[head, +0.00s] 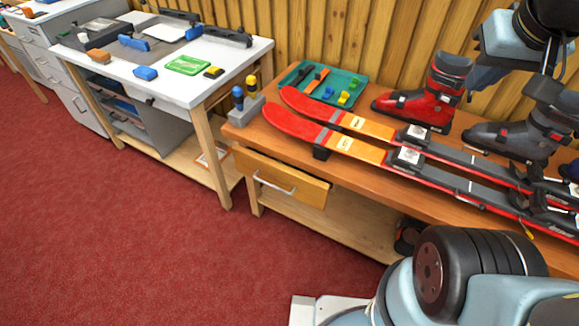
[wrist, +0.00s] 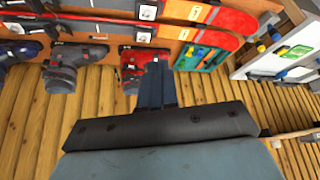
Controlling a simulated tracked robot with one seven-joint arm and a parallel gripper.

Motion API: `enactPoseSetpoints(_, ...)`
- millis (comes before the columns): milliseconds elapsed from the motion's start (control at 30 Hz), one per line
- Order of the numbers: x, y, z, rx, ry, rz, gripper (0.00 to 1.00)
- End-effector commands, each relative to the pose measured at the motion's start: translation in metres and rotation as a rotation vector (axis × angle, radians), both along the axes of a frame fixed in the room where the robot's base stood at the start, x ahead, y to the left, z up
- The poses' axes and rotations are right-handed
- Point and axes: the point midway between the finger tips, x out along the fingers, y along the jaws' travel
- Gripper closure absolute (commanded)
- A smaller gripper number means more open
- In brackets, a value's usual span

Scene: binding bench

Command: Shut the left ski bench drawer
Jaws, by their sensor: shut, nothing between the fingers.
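The left ski bench drawer (head: 298,184) shows in the head view under the left end of the wooden ski bench (head: 250,122). Its pale wood front, with a silver bar handle (head: 275,186), stands out from the bench edge, and a narrow gap shows behind it, so it is partly open. My gripper (wrist: 157,68) shows in the wrist view with its dark fingers together and nothing between them. It is over the bench area near the red boot, away from the drawer. The drawer is not visible in the wrist view.
Red skis (head: 345,142), a red boot (head: 428,97), a grey boot (head: 520,135) and a teal tray (head: 318,84) with small tools are on the bench. A white-topped workbench (head: 170,80) stands left. Red carpet (head: 130,240) before the drawer is clear.

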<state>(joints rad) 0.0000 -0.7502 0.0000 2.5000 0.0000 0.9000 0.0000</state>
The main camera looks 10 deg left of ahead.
Motion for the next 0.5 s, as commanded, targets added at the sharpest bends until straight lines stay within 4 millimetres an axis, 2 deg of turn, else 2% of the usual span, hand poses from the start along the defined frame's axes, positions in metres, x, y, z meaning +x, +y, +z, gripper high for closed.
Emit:
enactPoseSetpoints(267,0.005,0.002,-0.002,-0.005,0.017,0.018,1.00)
enactPoseSetpoints(500,0.037,0.021,-0.022,-0.052,0.133,0.136,1.00)
